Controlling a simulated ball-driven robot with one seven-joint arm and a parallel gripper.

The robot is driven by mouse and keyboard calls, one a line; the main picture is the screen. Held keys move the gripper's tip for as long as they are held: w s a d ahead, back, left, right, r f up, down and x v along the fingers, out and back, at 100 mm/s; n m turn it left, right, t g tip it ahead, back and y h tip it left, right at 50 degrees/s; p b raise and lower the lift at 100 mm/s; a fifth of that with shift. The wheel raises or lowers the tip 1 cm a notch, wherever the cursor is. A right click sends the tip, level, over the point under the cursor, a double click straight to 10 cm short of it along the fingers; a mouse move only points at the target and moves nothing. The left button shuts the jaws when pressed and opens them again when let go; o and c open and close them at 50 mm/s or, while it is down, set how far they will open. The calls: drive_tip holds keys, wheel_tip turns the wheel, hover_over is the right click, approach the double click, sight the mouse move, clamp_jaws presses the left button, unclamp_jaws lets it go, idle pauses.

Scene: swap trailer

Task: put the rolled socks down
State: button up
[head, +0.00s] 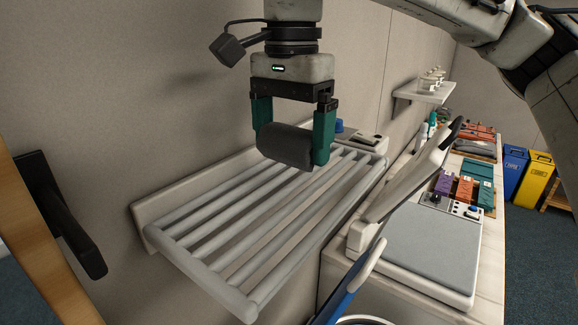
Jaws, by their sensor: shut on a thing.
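The rolled socks (286,146) are a dark grey bundle between the two green fingers of my gripper (293,143). My gripper points down and is shut on them. They are in the head view over the far part of a slatted rack (205,286) of pale grey bars, fixed to the wall. The socks look to be above the bars, but I cannot tell how large the gap is. The finger tips hide some bars behind them.
A counter (493,266) at the right carries a grey-topped device (420,248) and coloured boxes (466,188). A raised pale arm-like part (410,180) stands close to the rack's right side. The near bars are bare. A small shelf (424,93) hangs behind.

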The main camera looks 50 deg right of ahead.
sight(289, 159)
drive_tip(key=shift+w+d+f+b, duration=0.1)
drive_tip(key=shift+w+f+b, duration=0.05)
drive_tip(key=shift+f+b, duration=0.75)
drive_tip(key=shift+w+d+f+b, duration=0.1)
drive_tip(key=shift+w+f+b, duration=0.05)
drive_tip(key=shift+f+b, duration=0.7)
drive_tip(key=shift+f, duration=0.15)
drive_tip(key=shift+f, duration=0.15)
drive_tip(key=o, duration=0.8)
wheel_tip(289, 159, up, 12)
drive_tip(key=shift+r, duration=0.15)
